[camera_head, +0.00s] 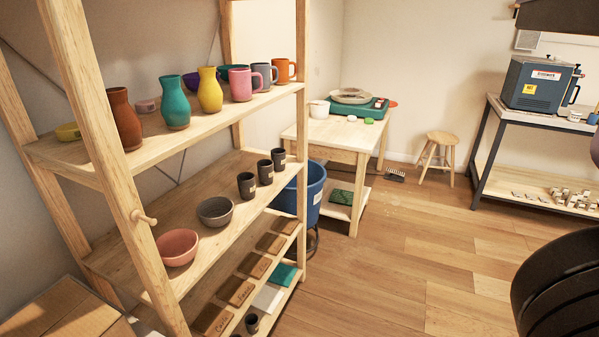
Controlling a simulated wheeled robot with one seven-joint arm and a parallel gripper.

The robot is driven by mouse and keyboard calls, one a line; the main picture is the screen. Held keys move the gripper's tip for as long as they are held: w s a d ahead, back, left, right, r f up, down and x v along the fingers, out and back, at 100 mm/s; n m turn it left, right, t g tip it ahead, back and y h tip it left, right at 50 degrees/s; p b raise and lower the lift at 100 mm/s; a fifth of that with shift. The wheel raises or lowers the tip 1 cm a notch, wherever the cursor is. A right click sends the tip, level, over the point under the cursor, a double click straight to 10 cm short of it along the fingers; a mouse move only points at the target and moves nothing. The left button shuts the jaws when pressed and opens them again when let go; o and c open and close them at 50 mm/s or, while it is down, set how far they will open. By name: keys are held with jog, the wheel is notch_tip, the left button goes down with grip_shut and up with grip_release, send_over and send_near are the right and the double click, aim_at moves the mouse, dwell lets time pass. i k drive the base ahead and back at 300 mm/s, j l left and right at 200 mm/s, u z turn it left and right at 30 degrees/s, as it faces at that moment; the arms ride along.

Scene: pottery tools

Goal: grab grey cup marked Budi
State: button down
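Three dark grey cups stand upright in a row on the middle shelf: a near one (246,186), a middle one (265,172) and a far one (278,160). Each has a small pale label too small to read, so I cannot tell which is marked Budi. Another small dark cup (252,323) stands on the lowest shelf at the bottom of the picture. A grey mug (265,74) stands on the top shelf between a pink mug (241,83) and an orange mug (284,69). My gripper is not in view.
The wooden rack's middle shelf (150,225) also holds a grey bowl (215,211) and pink bowl (178,248). Vases line the top shelf. A blue bucket (312,198) and worktable (340,135) stand behind. A black ribbed object (560,280) fills the lower right. The floor between is clear.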

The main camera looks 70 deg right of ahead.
aim_at(247, 187)
jog(key=z, duration=1.05)
jog(key=i+j+u, duration=0.1)
jog(key=i+u, duration=0.35)
jog(key=i+l+u, duration=0.1)
jog(key=i+u, duration=0.3)
jog(key=i, duration=0.25)
